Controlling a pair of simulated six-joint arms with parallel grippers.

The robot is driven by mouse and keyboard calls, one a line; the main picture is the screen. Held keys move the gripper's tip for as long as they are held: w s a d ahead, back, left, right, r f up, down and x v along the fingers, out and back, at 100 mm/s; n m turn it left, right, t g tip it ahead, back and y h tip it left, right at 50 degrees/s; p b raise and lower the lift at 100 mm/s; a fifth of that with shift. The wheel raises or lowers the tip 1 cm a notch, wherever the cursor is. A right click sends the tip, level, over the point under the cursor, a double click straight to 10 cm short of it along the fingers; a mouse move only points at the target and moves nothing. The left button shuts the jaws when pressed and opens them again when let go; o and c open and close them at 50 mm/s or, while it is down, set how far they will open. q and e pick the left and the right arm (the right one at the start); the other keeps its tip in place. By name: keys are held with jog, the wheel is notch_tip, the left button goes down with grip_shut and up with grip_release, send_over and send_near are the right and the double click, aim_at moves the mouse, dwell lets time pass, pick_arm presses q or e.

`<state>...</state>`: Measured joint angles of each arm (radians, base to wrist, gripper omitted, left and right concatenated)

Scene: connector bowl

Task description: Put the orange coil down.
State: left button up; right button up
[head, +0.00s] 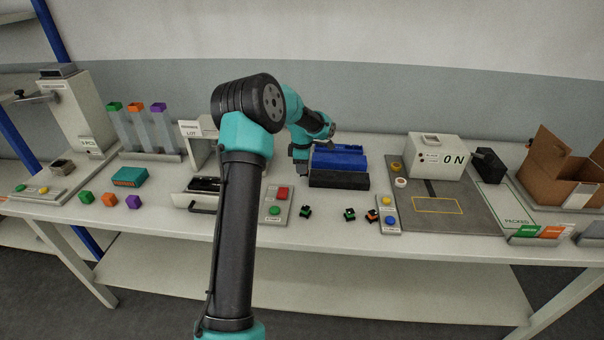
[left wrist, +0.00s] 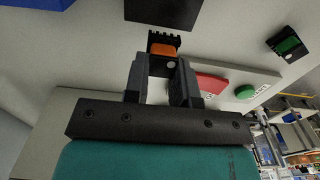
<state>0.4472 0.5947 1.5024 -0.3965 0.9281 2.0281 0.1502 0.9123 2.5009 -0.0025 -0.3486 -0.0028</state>
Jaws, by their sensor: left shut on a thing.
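In the left wrist view the orange coil (left wrist: 163,49), an orange block with a black comb-like edge, sits between the fingertips of my left gripper (left wrist: 162,68), which is shut on it. In the head view this gripper (head: 300,168) is at the left end of the blue and black bins, and the coil is hidden there. I cannot tell how high the coil is above the table. Another orange and black piece (head: 372,215) lies on the table beside the button panel. My right gripper is not in view.
Green and black pieces (head: 306,211) lie on the table front. The blue bin (head: 340,158) stands behind the black bin (head: 339,180). A panel with red and green buttons (head: 275,206) and an open drawer (head: 203,190) are to the left. Bare table lies in front of the bins.

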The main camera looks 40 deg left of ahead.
pick_arm(q)
jog(key=shift+w+a, duration=0.1)
jog(key=shift+w+a+f, duration=0.1)
jog(key=shift+w+a, duration=0.1)
jog(key=shift+f, duration=1.65)
jog(key=shift+f, duration=0.15)
jog(key=o, duration=0.9)
notch_tip(320, 180, up, 12)
jog(key=shift+r, duration=0.15)
jog(key=shift+o, duration=0.2)
